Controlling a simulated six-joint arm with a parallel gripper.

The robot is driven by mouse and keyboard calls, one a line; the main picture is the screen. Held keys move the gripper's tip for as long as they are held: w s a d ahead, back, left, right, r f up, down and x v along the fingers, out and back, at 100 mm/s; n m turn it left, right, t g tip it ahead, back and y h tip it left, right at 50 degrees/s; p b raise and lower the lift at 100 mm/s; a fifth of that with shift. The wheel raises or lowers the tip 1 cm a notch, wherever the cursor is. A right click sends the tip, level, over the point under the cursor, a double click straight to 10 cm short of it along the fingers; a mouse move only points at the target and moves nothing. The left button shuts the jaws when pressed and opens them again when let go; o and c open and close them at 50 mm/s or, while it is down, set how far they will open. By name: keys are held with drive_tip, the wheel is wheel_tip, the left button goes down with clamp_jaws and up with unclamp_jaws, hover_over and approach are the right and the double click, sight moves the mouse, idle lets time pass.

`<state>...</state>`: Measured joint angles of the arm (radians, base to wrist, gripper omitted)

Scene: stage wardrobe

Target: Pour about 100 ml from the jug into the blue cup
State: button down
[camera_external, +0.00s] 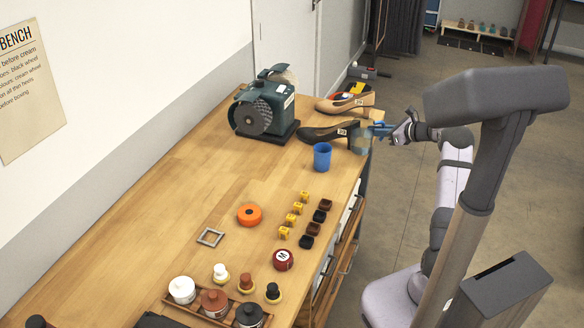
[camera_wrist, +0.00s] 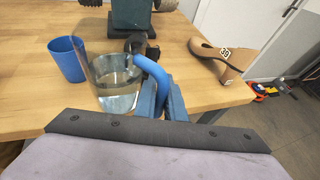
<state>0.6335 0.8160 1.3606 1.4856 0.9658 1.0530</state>
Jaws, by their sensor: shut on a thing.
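The blue cup (camera_external: 322,157) stands upright on the wooden bench near its right edge; in the wrist view the blue cup (camera_wrist: 67,60) is left of the jug. The jug (camera_external: 361,142) is clear, with a blue handle. In the wrist view the jug (camera_wrist: 117,92) holds clear liquid and looks roughly upright, beside the cup and apart from it in the external view. My gripper (camera_external: 383,130) is shut on the jug's blue handle; its fingers (camera_wrist: 162,98) close around the handle's lower part. I cannot tell whether the jug's base touches the bench.
A grinding machine (camera_external: 265,105) stands behind the cup. A black shoe (camera_external: 328,133) and a tan shoe (camera_external: 345,104) lie close behind the jug. The bench's left middle is clear.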

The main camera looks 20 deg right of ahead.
sight(368, 120)
drive_tip(key=a+r+n+h+p, duration=0.1)
drive_tip(key=r, duration=0.1)
drive_tip(key=a+r+n+h+p, duration=0.1)
drive_tip(key=r+p, duration=0.1)
drive_tip(key=a+r+n+g+h+p, duration=0.1)
drive_tip(key=r+p, duration=0.1)
drive_tip(key=r, duration=0.1)
drive_tip(key=shift+a+r, duration=0.1)
drive_tip(key=shift+a, duration=0.05)
drive_tip(key=shift+w+a+n+g+h+p, duration=0.15)
drive_tip(key=shift+a+n+g+h+p, duration=0.35)
drive_tip(key=shift+a+h+p, duration=0.45)
drive_tip(key=shift+w+a+r+n+h+p, duration=0.15)
drive_tip(key=shift+a+n+h+p, duration=0.25)
drive_tip(key=shift+h+p, duration=0.3)
drive_tip(key=shift+s+a+r+n+h+p, duration=0.1)
drive_tip(key=shift+a+n+h+p, duration=0.25)
drive_tip(key=shift+h+p, duration=0.3)
drive_tip(key=shift+w+a+r+n+h+p, duration=0.15)
drive_tip(key=shift+a+n+h+p, duration=0.35)
drive_tip(key=shift+p, duration=0.2)
idle(1.9)
